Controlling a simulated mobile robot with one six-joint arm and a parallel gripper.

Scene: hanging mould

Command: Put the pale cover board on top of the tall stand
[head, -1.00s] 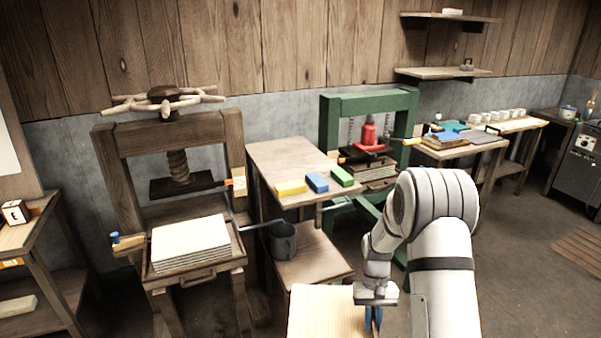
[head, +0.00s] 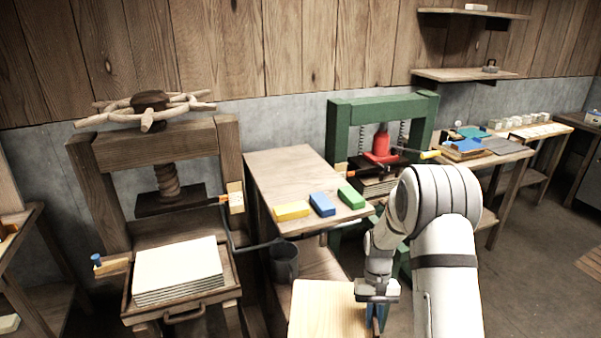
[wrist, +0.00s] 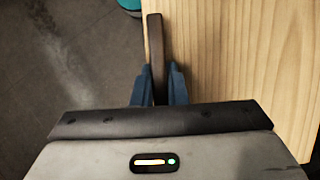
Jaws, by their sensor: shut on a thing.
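The pale cover board (head: 323,307) shows light wood grain at the bottom middle of the head view; its lower part is cut off. It also fills the right of the wrist view (wrist: 245,60). My gripper (head: 377,312) is at the board's right side in the head view. In the wrist view its blue fingers (wrist: 158,88) are shut on a dark brown strip (wrist: 155,45) along the board's edge. A tall wooden stand (head: 290,168) is beyond the board, between the two presses. I cannot tell for certain that it is the task's stand.
Yellow (head: 292,210), blue (head: 322,204) and green (head: 351,196) blocks lie along that stand's front edge. A wooden screw press (head: 155,145) with a white stack (head: 178,268) is left, a green press (head: 340,125) behind right.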

